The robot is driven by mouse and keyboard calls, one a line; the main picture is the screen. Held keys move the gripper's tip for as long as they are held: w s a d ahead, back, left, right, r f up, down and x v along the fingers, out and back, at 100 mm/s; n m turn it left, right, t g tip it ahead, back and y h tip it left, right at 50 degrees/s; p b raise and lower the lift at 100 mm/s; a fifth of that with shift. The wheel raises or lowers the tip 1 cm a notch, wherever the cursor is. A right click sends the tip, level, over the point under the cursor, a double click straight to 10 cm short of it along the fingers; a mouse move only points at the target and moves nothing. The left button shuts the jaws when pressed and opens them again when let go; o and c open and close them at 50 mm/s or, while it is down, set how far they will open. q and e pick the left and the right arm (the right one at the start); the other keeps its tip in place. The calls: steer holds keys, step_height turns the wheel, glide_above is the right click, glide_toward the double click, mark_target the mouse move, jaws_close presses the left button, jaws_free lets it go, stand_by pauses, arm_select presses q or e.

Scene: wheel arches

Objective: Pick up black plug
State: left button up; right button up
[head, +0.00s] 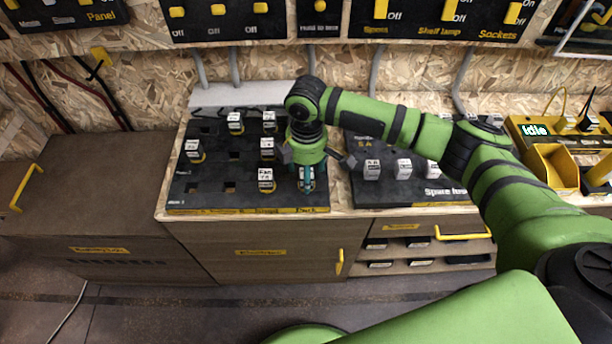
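A small black plug-like piece (587,123) stands on the yellow-edged tester with the "Idle" display (536,130) at the far right. A thin dark lead rises from it; I cannot tell for sure that it is the black plug. My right gripper (306,184) points down over the right edge of the left fuse board (215,190), far to the left of the tester. Its fingers are small and partly hidden by the wrist, so I cannot tell whether they are open or hold anything. My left gripper is not in view.
White-labelled fuses (267,148) stand on the left board, and more (372,168) on the spare board (430,185). A yellow bin (552,170) stands in front of the tester. My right arm crosses above the spare board. Switch panels (440,18) hang above; the left cabinet top (90,185) is clear.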

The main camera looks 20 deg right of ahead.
steer(key=shift+f, duration=1.5)
jaws_close()
steer(key=shift+r, duration=0.15)
